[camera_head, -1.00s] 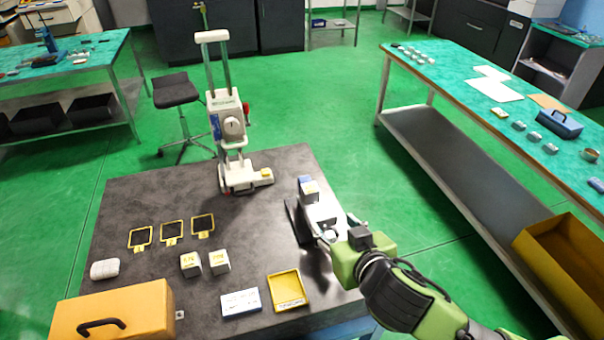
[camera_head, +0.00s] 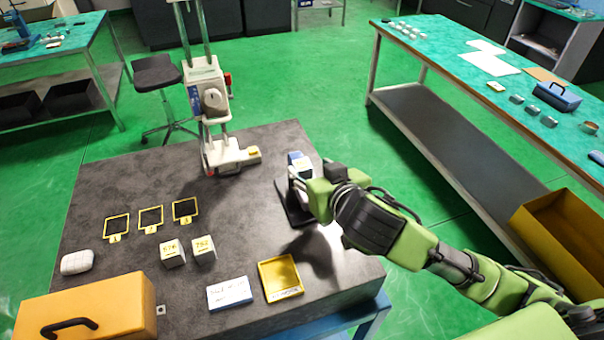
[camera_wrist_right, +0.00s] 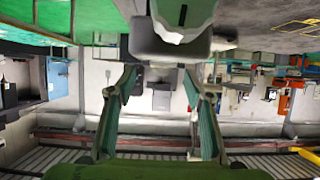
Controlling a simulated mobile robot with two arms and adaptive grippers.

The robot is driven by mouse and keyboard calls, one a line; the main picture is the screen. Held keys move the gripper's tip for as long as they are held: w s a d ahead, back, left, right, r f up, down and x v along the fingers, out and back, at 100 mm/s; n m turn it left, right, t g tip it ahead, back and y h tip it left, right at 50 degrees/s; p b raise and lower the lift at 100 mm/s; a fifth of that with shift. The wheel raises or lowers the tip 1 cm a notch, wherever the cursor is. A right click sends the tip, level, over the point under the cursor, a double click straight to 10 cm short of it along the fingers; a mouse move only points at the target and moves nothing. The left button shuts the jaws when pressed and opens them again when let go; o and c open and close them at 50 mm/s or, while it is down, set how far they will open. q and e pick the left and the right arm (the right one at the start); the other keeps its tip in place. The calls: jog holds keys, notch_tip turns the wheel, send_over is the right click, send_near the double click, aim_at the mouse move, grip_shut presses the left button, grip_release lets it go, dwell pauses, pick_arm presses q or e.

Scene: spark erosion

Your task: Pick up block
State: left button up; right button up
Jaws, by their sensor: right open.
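Two more pale blocks with yellow labels, one (camera_head: 172,254) and another (camera_head: 203,250), stand near the table's middle. My left gripper is not in view.
A white press-like device (camera_head: 212,110) stands at the table's far edge. Several yellow-framed dark squares (camera_head: 151,217), a yellow tray (camera_head: 280,278), a white-blue box (camera_head: 229,293), a white rounded item (camera_head: 77,262) and an orange case (camera_head: 90,310) lie on the table.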

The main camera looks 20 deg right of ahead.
aim_at(305, 169)
jog(key=shift+w, duration=0.3)
jog(key=x, duration=0.2)
jog(key=p+x, duration=0.1)
jog(key=x, duration=0.1)
jog(key=shift+s+a+f, duration=0.1)
jog(key=shift+a+f, duration=0.1)
jog(key=shift+f, duration=0.25)
jog(key=shift+p+x, duration=0.35)
jog(key=shift+x, duration=0.4)
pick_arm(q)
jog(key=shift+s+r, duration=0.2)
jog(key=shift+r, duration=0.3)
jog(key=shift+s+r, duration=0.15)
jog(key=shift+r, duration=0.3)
pick_arm(e)
jog(key=shift+f, duration=0.1)
grip_shut()
